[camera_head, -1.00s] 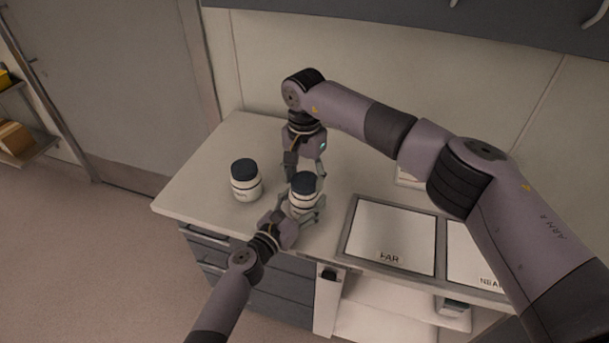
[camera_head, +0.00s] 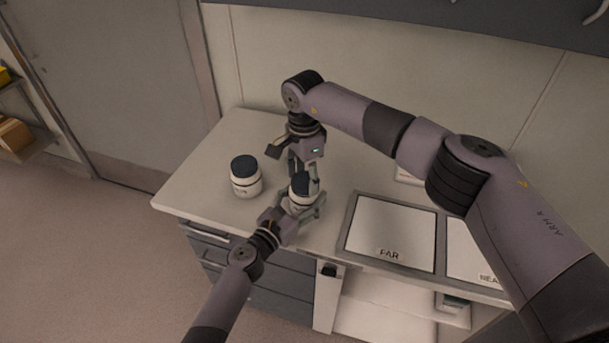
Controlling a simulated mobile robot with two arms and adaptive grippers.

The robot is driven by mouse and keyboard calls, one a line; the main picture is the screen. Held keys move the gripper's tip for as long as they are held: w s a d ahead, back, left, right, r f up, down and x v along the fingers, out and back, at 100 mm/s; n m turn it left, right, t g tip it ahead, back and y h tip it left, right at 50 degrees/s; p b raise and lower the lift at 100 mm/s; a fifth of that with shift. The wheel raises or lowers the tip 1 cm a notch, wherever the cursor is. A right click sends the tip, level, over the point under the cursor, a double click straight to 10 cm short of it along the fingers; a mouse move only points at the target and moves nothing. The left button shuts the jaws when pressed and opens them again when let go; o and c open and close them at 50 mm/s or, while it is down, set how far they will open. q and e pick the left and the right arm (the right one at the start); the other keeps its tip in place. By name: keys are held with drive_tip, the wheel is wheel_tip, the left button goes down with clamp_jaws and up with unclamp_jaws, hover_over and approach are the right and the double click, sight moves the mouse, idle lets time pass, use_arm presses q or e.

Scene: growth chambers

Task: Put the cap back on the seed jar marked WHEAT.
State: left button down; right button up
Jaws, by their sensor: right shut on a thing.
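A white jar (camera_head: 299,202) with a dark cap (camera_head: 301,183) stands near the front of the counter. My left gripper (camera_head: 304,211) is around the jar's body, a finger on either side. My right gripper (camera_head: 305,180) points down from above and is shut on the cap, which sits at the jar's mouth. Whether the cap is fully seated cannot be told. A second white jar (camera_head: 245,187) with a dark lid stands upright to the left, apart from both grippers. Its label is too small to read, and the held jar's label is hidden by my gripper.
The counter (camera_head: 205,185) has free room at the left and behind the jars. To the right lie a panel marked FAR (camera_head: 391,235) and another panel (camera_head: 475,254) partly hidden by my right arm. A cabinet (camera_head: 420,20) hangs above.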

drive_tip(key=m, duration=0.7)
drive_tip(key=shift+w+m, duration=0.1)
drive_tip(key=shift+m, duration=0.2)
drive_tip(key=m, duration=1)
drive_tip(key=shift+w+m, duration=0.1)
drive_tip(key=shift+m, duration=0.3)
drive_tip(key=m, duration=0.3)
drive_tip(key=shift+m, duration=0.4)
drive_tip(key=m, duration=0.7)
drive_tip(key=shift+d+m, duration=0.1)
drive_tip(key=shift+m, duration=0.3)
drive_tip(key=o, duration=0.8)
wheel_tip(320, 180, up, 12)
